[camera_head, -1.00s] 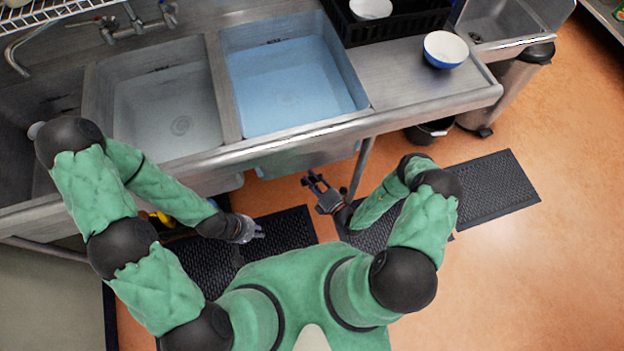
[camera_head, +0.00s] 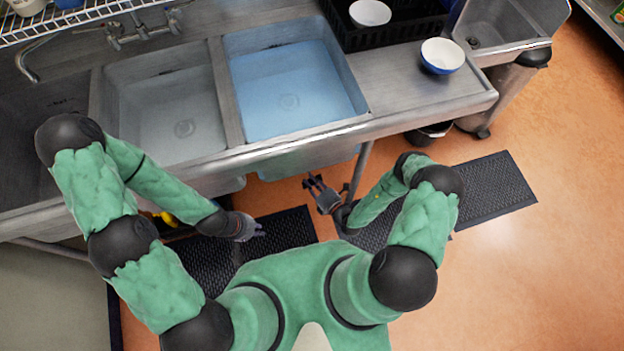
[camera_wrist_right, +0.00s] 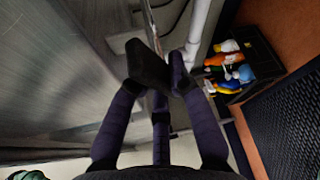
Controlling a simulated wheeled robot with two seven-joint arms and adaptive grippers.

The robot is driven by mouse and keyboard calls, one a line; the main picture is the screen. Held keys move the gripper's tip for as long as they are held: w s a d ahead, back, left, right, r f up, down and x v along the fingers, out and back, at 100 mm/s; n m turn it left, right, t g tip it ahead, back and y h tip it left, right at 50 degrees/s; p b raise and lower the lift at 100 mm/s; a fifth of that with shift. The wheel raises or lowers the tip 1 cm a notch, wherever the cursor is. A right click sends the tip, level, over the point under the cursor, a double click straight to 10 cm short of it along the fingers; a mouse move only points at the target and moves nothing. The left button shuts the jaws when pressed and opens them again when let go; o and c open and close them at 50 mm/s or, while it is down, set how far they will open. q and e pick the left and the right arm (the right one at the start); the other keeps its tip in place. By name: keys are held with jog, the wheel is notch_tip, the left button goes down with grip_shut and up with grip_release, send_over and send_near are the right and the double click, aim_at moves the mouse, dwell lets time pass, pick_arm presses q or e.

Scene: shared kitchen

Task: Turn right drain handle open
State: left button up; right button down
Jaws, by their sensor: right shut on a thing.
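My right gripper (camera_head: 318,186) is below the front edge of the sink counter, near a metal leg, in the head view. In the right wrist view its fingers (camera_wrist_right: 160,85) are closed around a dark, blocky grip, which appears to be the drain handle (camera_wrist_right: 146,62). A thin metal rod shows beyond it. The sink hides the handle in the head view. The right basin (camera_head: 358,88) holds bluish water, and the left basin (camera_head: 112,110) looks greyish. My left gripper (camera_head: 250,228) hangs low in front of the counter, apart from the sink; its finger opening is unclear.
A white pipe or leg (camera_wrist_right: 198,28) stands close beside the right fingers. A dark crate (camera_wrist_right: 262,50) with several bottles is on the floor to its right. A blue-white bowl (camera_head: 442,56) sits on the counter. Black mats (camera_head: 495,187) lie on the orange floor.

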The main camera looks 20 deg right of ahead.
jog(key=n+g+h+p, duration=0.1)
jog(key=n+p, duration=0.1)
jog(key=n, duration=0.1)
jog(key=shift+a+r+h+p, duration=0.1)
jog(key=shift+h+p, duration=0.3)
jog(key=n+h+p, duration=0.2)
jog(key=n, duration=0.1)
jog(key=shift+f, duration=0.2)
jog(key=shift+n, duration=0.3)
jog(key=c, duration=1.1)
grip_release()
jog(key=shift+c, duration=0.2)
jog(key=shift+s, duration=0.1)
jog(key=v, duration=1.1)
jog(key=shift+s+r, duration=0.3)
jog(key=shift+r, duration=0.05)
